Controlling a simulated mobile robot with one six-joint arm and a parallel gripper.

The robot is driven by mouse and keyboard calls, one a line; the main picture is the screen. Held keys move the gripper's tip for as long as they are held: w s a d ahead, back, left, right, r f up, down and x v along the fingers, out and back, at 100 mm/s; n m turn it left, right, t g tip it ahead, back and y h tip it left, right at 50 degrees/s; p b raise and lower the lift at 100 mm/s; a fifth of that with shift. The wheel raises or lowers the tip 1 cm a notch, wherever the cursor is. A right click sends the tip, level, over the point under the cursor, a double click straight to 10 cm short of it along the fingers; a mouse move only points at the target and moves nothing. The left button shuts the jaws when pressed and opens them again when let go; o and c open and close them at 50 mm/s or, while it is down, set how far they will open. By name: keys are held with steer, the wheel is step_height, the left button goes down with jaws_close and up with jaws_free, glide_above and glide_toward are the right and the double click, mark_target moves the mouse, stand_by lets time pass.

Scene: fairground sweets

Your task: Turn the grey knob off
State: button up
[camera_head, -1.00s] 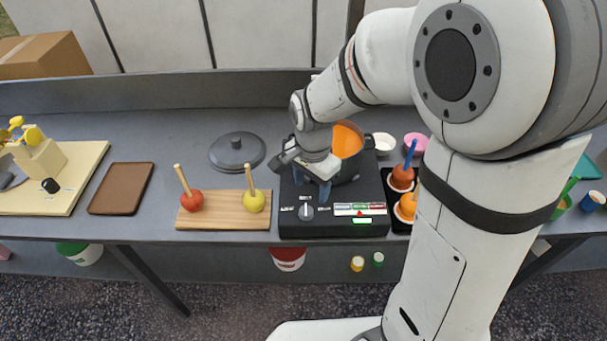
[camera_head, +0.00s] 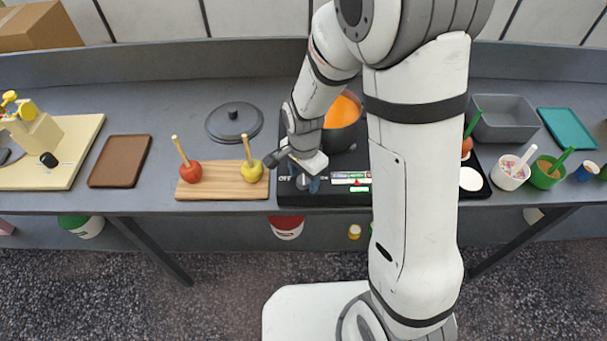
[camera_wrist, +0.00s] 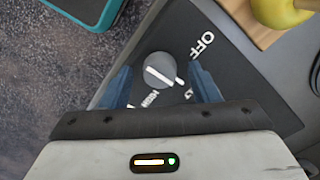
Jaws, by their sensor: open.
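The grey knob (camera_wrist: 158,68) is round with a white line across its top, seen from above in the wrist view. The line slants down to the right, toward a partly hidden label ending in "LT". The OFF label (camera_wrist: 203,43) is to the upper right of the knob. My gripper (camera_wrist: 161,86) is open, its blue fingertips on either side of the knob's lower part; I cannot tell whether they touch it. In the head view my gripper (camera_head: 303,182) is low over the black stove panel (camera_head: 350,200) and hides most of the knob.
A dark pot (camera_head: 342,139) with orange contents stands behind my gripper. A wooden board (camera_head: 222,191) with a red and a yellow apple on sticks lies left of the stove. My arm covers the area to the right.

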steer(key=c, duration=1)
steer(key=shift+o, duration=0.2)
steer(key=shift+n, duration=0.3)
steer(key=n+b, duration=0.2)
steer(key=n, duration=0.1)
steer(key=shift+f, duration=0.1)
steer(key=n+b, duration=0.1)
steer(key=n, duration=0.3)
steer(key=n+b, duration=0.2)
steer(key=n, duration=0.4)
steer(key=shift+n, duration=0.3)
